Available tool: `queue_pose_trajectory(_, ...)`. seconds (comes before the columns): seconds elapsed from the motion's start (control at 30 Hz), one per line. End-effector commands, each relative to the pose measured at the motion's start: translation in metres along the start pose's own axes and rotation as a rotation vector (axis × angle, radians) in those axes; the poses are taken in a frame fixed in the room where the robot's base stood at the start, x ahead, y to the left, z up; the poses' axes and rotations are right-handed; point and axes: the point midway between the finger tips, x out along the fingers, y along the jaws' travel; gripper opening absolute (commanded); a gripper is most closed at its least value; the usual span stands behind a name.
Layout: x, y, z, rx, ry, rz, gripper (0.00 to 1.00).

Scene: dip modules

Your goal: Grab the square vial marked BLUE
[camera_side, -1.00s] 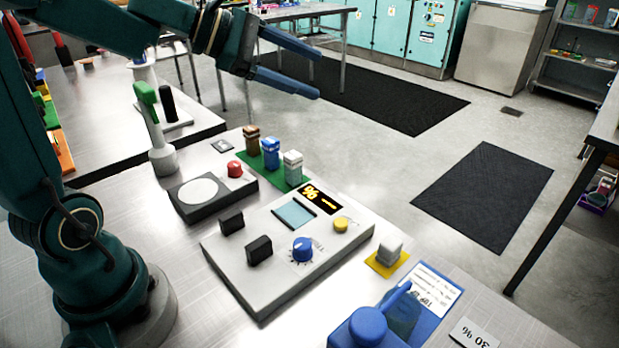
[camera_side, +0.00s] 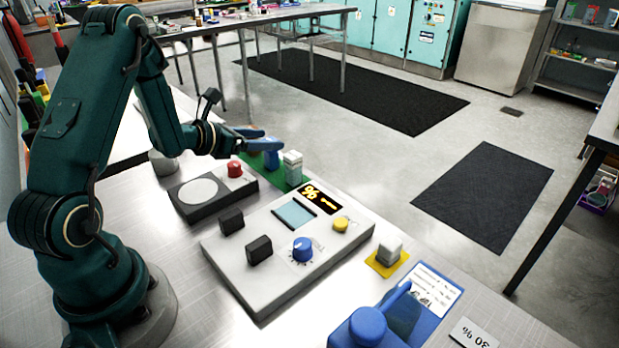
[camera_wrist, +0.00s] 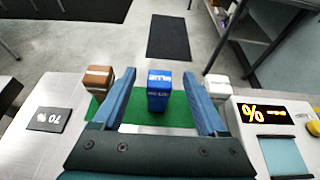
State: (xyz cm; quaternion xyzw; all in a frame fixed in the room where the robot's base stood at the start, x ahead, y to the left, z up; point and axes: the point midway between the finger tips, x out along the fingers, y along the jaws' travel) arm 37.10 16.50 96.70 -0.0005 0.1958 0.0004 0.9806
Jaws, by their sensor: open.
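The blue square vial (camera_wrist: 158,92) stands upright on a green mat (camera_wrist: 180,116), with BLUE lettered on its top. In the wrist view it lies between the two open blue fingers of my gripper (camera_wrist: 160,100), with a gap on each side. In the side view, my gripper (camera_side: 258,139) is level with the upper part of the blue vial (camera_side: 271,159) and partly covers it. A brown vial (camera_wrist: 98,78) stands to the left of the fingers and a white vial (camera_wrist: 217,86) to the right. In the side view the brown vial is hidden behind my arm.
A grey device (camera_side: 290,255) with a display, knobs and black blocks sits in front of the vials. A dark plate unit (camera_side: 213,192) with a red knob is beside it. A white vial on a yellow pad (camera_side: 387,257) and a blue item (camera_side: 370,326) stand at the right.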

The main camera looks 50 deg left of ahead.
Motion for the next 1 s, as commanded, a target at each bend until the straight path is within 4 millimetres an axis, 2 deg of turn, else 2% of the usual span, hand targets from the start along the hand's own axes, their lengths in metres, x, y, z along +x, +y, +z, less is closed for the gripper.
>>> queue_pose_trajectory(0.17, 0.008, 0.000, -0.008, 0.002, -0.001, -0.001, 0.75)
queue_pose_trajectory(0.6, 0.050, -0.001, -0.007, 0.002, -0.002, -0.002, 0.75)
queue_pose_trajectory(0.97, 0.054, 0.000, -0.007, 0.001, -0.002, -0.001, 0.75)
queue_pose_trajectory(1.0, 0.054, 0.000, -0.007, 0.001, -0.001, -0.001, 0.64)
